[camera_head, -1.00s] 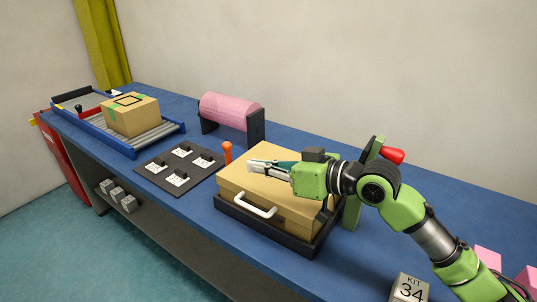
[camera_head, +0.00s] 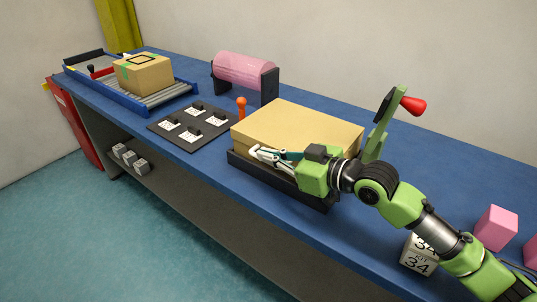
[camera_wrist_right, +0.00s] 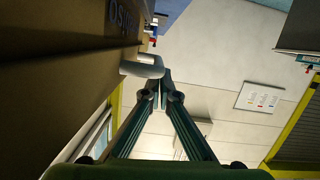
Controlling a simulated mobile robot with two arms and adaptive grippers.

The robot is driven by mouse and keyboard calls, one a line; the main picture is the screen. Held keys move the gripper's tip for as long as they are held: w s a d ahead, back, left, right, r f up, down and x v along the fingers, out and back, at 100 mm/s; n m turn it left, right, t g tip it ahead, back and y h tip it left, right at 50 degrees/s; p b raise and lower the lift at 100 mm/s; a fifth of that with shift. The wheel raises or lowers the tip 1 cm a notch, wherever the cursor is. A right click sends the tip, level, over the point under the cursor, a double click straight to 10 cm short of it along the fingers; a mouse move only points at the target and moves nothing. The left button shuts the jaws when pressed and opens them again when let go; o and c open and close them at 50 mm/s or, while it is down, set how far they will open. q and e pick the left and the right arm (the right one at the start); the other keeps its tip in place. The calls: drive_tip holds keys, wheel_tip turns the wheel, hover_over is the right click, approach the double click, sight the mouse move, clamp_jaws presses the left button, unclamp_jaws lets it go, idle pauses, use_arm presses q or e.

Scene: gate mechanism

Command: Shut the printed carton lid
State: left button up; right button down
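The tan carton (camera_head: 300,128) sits on a black base (camera_head: 247,168) at the table's front edge. Its lid looks flat and level in the head view; whether a small gap is left under it cannot be told. My right gripper (camera_head: 260,153) is low at the carton's front face and covers the handle area there. In the right wrist view, the right gripper's fingers (camera_wrist_right: 160,88) meet at the tips with nothing visible between them. The white handle (camera_wrist_right: 143,67) lies just beyond the tips; contact is unclear. Blue print shows on the carton (camera_wrist_right: 75,50). My left gripper is out of view.
A green lever with a red knob (camera_head: 412,105) stands right of the carton. An orange knob (camera_head: 241,102), black switch panel (camera_head: 195,126) and pink roller (camera_head: 243,70) are left and behind. Numbered blocks (camera_head: 419,254) and a pink cube (camera_head: 496,228) lie right. A taped box (camera_head: 143,74) sits on the conveyor.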

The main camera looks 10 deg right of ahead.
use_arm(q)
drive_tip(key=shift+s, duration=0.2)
use_arm(e)
drive_tip(key=shift+f, duration=0.45)
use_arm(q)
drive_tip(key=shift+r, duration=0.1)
use_arm(e)
drive_tip(key=shift+r, duration=0.1)
wheel_tip(320, 180, up, 5)
drive_tip(key=p, duration=0.5)
use_arm(q)
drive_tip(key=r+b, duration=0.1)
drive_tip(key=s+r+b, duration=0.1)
drive_tip(key=shift+b, duration=0.3)
use_arm(e)
drive_tip(key=v, duration=1)
drive_tip(key=shift+s+a+f, duration=0.25)
drive_tip(key=shift+s+a, duration=0.1)
drive_tip(key=shift+a, duration=0.05)
